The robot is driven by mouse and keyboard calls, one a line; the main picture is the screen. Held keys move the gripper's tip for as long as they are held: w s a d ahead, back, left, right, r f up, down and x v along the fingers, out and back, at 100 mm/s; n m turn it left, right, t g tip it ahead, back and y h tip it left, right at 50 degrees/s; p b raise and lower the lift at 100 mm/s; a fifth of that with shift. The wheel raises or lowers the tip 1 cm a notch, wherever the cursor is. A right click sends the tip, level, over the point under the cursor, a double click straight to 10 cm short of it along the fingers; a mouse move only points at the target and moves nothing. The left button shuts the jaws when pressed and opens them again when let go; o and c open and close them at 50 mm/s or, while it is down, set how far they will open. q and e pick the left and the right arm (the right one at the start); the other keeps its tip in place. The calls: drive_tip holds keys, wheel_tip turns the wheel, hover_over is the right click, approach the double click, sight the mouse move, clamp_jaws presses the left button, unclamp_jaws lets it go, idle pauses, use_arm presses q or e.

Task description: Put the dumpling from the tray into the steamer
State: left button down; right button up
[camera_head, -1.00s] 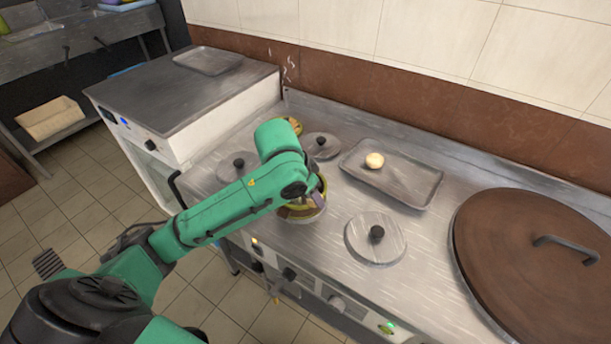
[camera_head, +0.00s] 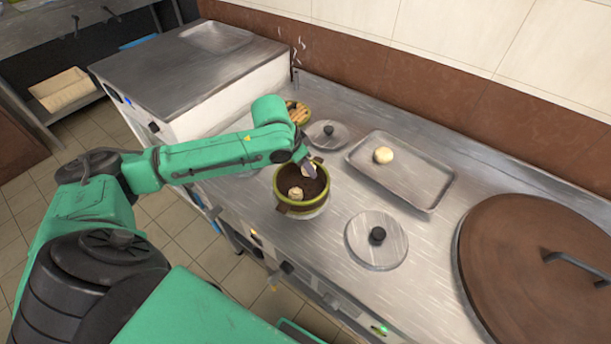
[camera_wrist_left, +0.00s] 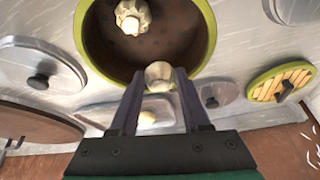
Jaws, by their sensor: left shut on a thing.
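The steamer, a round green-rimmed pot with a dark brown inside (camera_head: 281,203), stands open on the counter. It also fills the top middle of the left wrist view (camera_wrist_left: 82,40). One pale dumpling (camera_head: 295,193) lies inside it, also visible in the wrist view (camera_wrist_left: 132,16). My left gripper (camera_head: 310,171) is shut on a second dumpling (camera_wrist_left: 158,72), at the pot's far side by the rim. Whether this dumpling touches the bottom is unclear. The metal tray (camera_head: 422,190) holds another round dumpling (camera_head: 383,155). My right gripper is out of view.
A round metal lid (camera_head: 372,250) lies right of the pot, and a smaller lid (camera_head: 325,134) behind it. A wooden slatted lid (camera_head: 296,112) is behind my arm. A large brown lid (camera_head: 530,260) covers the right side. A boxy metal appliance (camera_head: 190,75) stands left.

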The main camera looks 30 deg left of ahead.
sight(303, 172)
use_arm(q)
wheel_tip(303, 172, down, 4)
drive_tip(key=shift+c, duration=1.8)
unclamp_jaws()
drive_tip(key=v, duration=1.2)
drive_tip(key=shift+p, duration=0.3)
drive_tip(key=shift+s, duration=0.15)
